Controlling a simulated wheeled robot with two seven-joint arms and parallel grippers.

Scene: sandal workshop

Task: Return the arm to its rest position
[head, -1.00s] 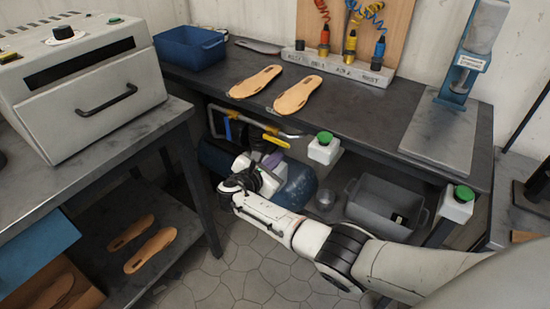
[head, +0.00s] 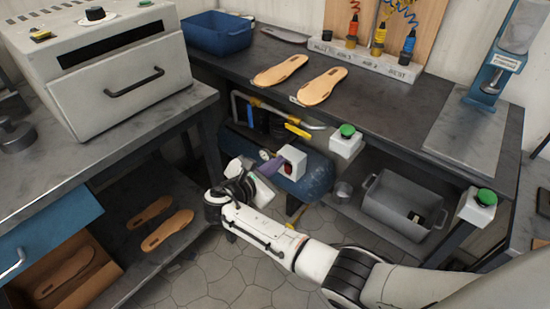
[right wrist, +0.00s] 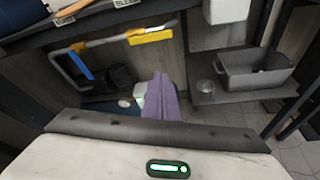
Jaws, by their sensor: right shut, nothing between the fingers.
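My right arm reaches in from the lower right in the head view. Its right gripper (head: 271,166) has purple fingers and is low in front of the dark workbench (head: 400,112). In the right wrist view the purple fingers (right wrist: 160,85) lie together, with nothing seen between them. In the head view they overlap the area of the blue tank (head: 312,180) and a white box with a red button (head: 292,160) under the bench. I cannot tell whether they touch these. My left gripper is not in view.
Two tan soles (head: 321,87) lie on the bench near a blue bin (head: 219,34). A white oven (head: 125,85) stands on the left table. A grey crate (head: 402,207) sits on the lower shelf. Green-button boxes (head: 345,143) hang at the bench front. Floor tiles (head: 220,275) are clear.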

